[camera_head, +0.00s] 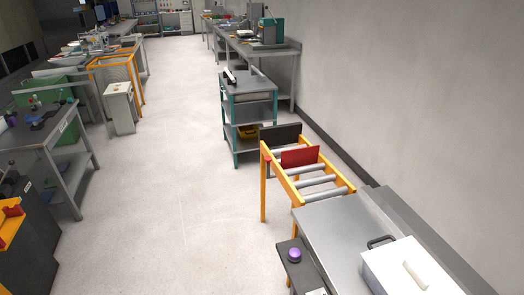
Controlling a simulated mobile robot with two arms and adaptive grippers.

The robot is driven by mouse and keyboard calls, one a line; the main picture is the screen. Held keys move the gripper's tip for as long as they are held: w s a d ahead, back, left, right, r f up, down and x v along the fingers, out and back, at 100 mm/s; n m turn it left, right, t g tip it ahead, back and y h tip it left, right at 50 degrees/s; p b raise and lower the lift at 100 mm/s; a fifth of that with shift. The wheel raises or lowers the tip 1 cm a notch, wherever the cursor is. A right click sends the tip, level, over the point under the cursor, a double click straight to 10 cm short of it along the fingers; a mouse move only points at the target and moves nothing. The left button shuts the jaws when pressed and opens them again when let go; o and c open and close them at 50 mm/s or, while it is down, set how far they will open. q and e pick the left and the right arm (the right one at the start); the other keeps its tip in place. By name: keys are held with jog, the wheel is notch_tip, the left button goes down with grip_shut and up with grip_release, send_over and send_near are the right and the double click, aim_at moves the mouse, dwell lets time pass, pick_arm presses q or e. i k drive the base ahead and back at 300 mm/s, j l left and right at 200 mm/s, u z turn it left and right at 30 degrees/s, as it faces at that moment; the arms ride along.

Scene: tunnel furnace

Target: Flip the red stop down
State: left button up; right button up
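The red stop (300,156) is a flat red plate standing upright across the yellow roller conveyor (270,167), at the right of the head view. It rises above the metal rollers (317,181). A dark plate (281,134) also stands upright at the conveyor's far end, behind the red one. Neither of my grippers shows in the head view.
A metal table (340,234) adjoins the conveyor's near end and bears a white box with a handle (412,268). A purple button (295,255) sits at its left. A teal-legged cart (247,100) stands beyond the conveyor. The floor (180,180) left of it is clear.

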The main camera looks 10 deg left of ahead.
aim_at(290, 159)
jog(key=i+j+z, duration=0.1)
jog(key=i+j, duration=0.45)
jog(key=i+j+z, duration=0.1)
jog(key=i+j, duration=0.4)
jog(key=j, duration=0.15)
jog(key=i+j+z, duration=0.1)
jog(key=i+j, duration=0.4)
jog(key=i, duration=0.2)
jog(key=i+j+z, duration=0.1)
jog(key=i+j, duration=0.45)
jog(key=i, duration=0.2)
